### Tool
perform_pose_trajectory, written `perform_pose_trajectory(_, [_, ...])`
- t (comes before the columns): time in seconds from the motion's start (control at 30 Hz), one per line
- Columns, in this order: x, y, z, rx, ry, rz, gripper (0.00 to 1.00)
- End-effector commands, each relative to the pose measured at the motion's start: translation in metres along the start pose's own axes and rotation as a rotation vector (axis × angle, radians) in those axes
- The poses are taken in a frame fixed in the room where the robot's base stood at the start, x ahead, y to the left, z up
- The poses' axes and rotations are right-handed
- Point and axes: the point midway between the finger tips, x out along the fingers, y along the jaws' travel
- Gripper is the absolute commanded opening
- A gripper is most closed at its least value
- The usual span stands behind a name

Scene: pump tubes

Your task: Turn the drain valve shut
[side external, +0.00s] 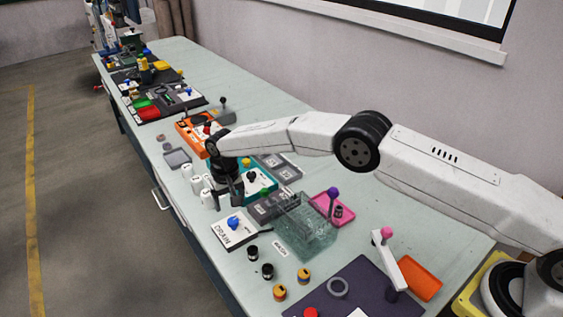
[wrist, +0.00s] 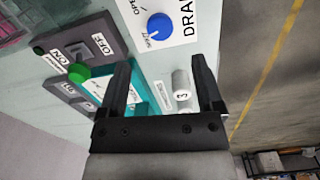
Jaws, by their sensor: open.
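The drain valve is a blue knob (wrist: 160,27) on a white panel (wrist: 192,37) printed OPEN, SHUT and DRAIN. In the wrist view it lies at the top, beyond my fingertips. In the side view the blue knob (side external: 234,223) sits on the panel near the table's front edge. The knob's pointer seems to aim toward the SHUT side, but it is too small to be sure. My gripper (side external: 229,194) is open and empty above the table, behind the panel and apart from the knob. Its two fingers (wrist: 163,88) show apart in the wrist view.
White numbered cylinders (wrist: 181,83) stand below and between my fingers. A clear tank (side external: 305,228) stands right of the drain panel. Small black-capped bottles (side external: 267,271) stand in front.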

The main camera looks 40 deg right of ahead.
Motion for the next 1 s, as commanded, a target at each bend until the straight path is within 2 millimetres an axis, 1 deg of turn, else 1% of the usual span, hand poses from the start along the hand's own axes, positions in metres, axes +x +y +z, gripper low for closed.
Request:
perform_pose_trajectory(0.17, [0.013,0.0,0.0,0.002,-0.001,0.0,0.84])
perform_pose_trajectory(0.6, [0.059,0.0,0.001,0.003,-0.002,0.0,0.84])
perform_pose_trajectory(0.8, [0.071,0.0,0.0,0.003,-0.001,-0.001,0.84])
perform_pose_trajectory(1.0, [0.075,0.0,0.001,0.003,-0.001,-0.001,0.84])
